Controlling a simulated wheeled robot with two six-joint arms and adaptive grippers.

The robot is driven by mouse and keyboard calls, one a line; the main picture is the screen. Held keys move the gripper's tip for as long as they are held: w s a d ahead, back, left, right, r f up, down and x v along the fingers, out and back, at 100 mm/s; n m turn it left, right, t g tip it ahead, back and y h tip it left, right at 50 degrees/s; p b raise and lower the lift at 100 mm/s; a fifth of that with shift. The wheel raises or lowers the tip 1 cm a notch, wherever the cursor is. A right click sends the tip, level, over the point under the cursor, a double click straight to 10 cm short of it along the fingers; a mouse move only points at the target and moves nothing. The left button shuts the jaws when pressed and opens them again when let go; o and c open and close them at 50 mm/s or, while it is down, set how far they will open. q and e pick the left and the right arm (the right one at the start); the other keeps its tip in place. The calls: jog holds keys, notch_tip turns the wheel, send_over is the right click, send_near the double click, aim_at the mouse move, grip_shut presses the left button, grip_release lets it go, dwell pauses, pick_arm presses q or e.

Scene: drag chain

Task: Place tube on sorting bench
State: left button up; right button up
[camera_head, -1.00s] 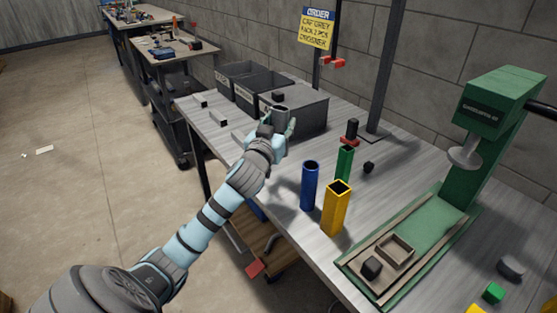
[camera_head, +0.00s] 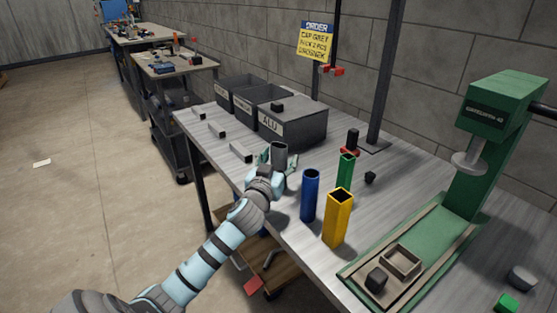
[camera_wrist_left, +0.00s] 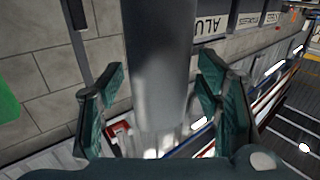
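A grey tube (camera_head: 279,155) stands upright in my left gripper (camera_head: 279,165), over the grey workbench (camera_head: 232,172), left of the blue tube. The gripper hides its lower part, so I cannot tell whether it touches the bench. In the left wrist view the tube (camera_wrist_left: 158,70) runs between the two green-padded fingers (camera_wrist_left: 160,100), which lie close along its sides. My right gripper is in no view.
A blue tube (camera_head: 309,195), a yellow square tube (camera_head: 338,218) and a green one (camera_head: 345,170) stand to the right. Dark labelled bins (camera_head: 293,128) stand behind. A green press (camera_head: 485,150) is at the right. Bare bench lies around small grey blocks at the left.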

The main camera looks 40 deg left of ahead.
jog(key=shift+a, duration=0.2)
pick_arm(q)
jog(key=shift+s+d, duration=0.1)
jog(key=shift+s, duration=0.1)
jog(key=p+v, duration=0.1)
jog(key=v, duration=1)
jog(key=shift+s+d+r, duration=0.1)
jog(key=shift+s, duration=0.2)
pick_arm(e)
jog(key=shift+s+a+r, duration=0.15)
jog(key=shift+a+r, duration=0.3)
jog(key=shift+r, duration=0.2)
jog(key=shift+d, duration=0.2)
